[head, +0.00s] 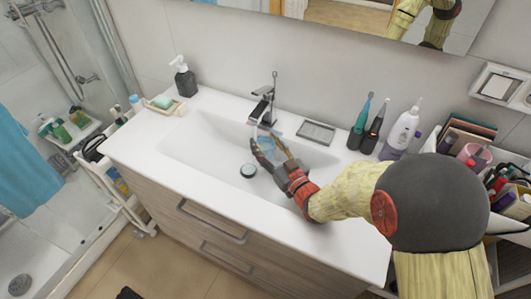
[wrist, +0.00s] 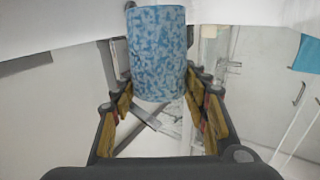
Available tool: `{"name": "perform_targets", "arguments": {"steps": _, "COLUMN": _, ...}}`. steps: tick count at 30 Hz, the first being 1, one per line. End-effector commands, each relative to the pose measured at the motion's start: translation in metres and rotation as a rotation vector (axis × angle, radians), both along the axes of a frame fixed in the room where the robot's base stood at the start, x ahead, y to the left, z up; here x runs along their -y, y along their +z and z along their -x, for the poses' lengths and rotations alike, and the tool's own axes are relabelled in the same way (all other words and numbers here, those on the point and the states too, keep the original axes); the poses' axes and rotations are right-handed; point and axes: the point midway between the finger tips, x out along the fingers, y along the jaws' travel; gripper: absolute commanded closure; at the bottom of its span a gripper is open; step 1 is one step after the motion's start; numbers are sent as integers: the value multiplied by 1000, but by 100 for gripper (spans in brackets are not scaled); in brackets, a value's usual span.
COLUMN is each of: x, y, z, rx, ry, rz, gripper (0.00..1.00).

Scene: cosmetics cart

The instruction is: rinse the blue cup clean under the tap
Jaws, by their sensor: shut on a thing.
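The blue cup (wrist: 157,52) has a mottled blue and white surface and sits between my gripper's fingers in the wrist view. In the head view the cup (head: 268,143) is partly hidden by my gripper (head: 268,150), which is shut on it over the basin. The tap (head: 264,104) stands at the back of the sink, just above and behind the cup. I cannot tell whether water runs. The white sink basin (head: 200,135) is below my gripper, with a dark round drain (head: 248,171) to the lower left of the cup.
A soap dispenser (head: 184,77) and a soap dish (head: 166,104) stand at the counter's left end. A grey tray (head: 316,132) lies right of the tap. Electric toothbrushes (head: 361,124) and a white bottle (head: 402,130) stand farther right. The basin's left part is clear.

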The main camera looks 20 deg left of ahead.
Motion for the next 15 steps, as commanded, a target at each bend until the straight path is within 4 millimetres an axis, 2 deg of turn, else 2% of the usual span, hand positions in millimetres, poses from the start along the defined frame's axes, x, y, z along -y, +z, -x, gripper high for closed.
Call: {"name": "perform_targets", "arguments": {"steps": 15, "x": 6, "y": 28, "z": 20, "rx": 2, "ry": 1, "rz": -1, "gripper": 84}}
